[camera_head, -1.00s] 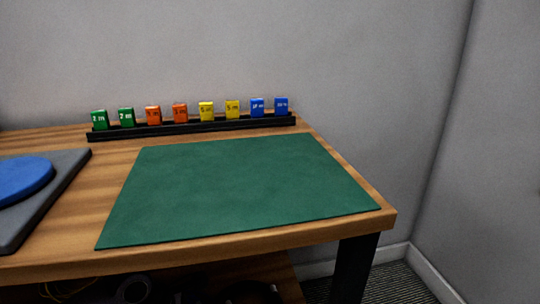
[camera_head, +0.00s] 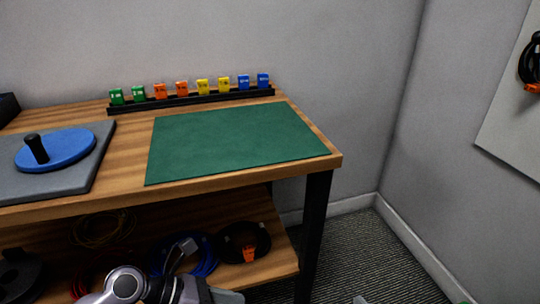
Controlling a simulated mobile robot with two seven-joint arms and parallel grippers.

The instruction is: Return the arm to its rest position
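Part of my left arm shows at the bottom edge, in front of the lower shelf. Its grey end, where the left gripper (camera_head: 226,296) seems to be, is cut off by the frame, so its fingers cannot be made out. My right gripper cannot be identified in the view. No held object is visible.
The wooden workbench (camera_head: 130,140) carries a bare green mat (camera_head: 235,142), a black rack (camera_head: 190,100) of coloured tags, and a blue turntable (camera_head: 70,150) with a black knob. Coiled cables (camera_head: 240,240) lie on the shelf below. A wall panel (camera_head: 515,110) with a black coil hangs right.

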